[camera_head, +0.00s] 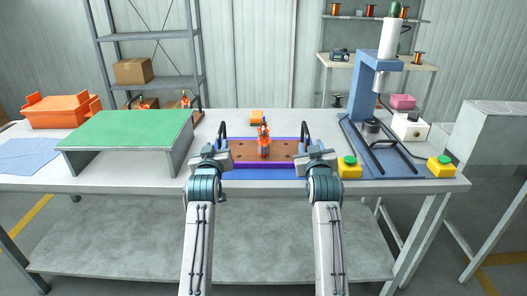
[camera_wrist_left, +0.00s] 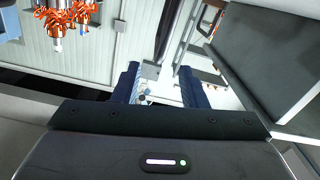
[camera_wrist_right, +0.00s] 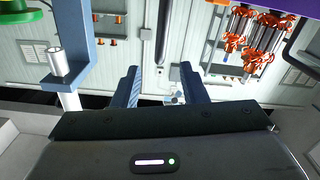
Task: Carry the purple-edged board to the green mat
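The purple-edged board (camera_head: 240,152) lies flat on the table, in the middle of the head view. It has a brown top, dark upright handles at its left (camera_head: 221,133) and right (camera_head: 306,131) ends, and an orange-and-grey armature (camera_head: 264,142) standing on it. My left gripper (camera_head: 212,153) is at the board's left end and my right gripper (camera_head: 315,153) at its right end, both near the handles. The wrist views show both pairs of fingers apart with nothing between them. The green mat (camera_head: 130,129) tops a grey raised stand to the left.
An orange bin (camera_head: 62,110) and a blue cloth (camera_head: 27,154) are at the far left. A blue press (camera_head: 374,90) stands on the right, with yellow green-topped buttons (camera_head: 348,167) nearby. A small orange block (camera_head: 257,117) lies behind the board. Some table is clear between stand and board.

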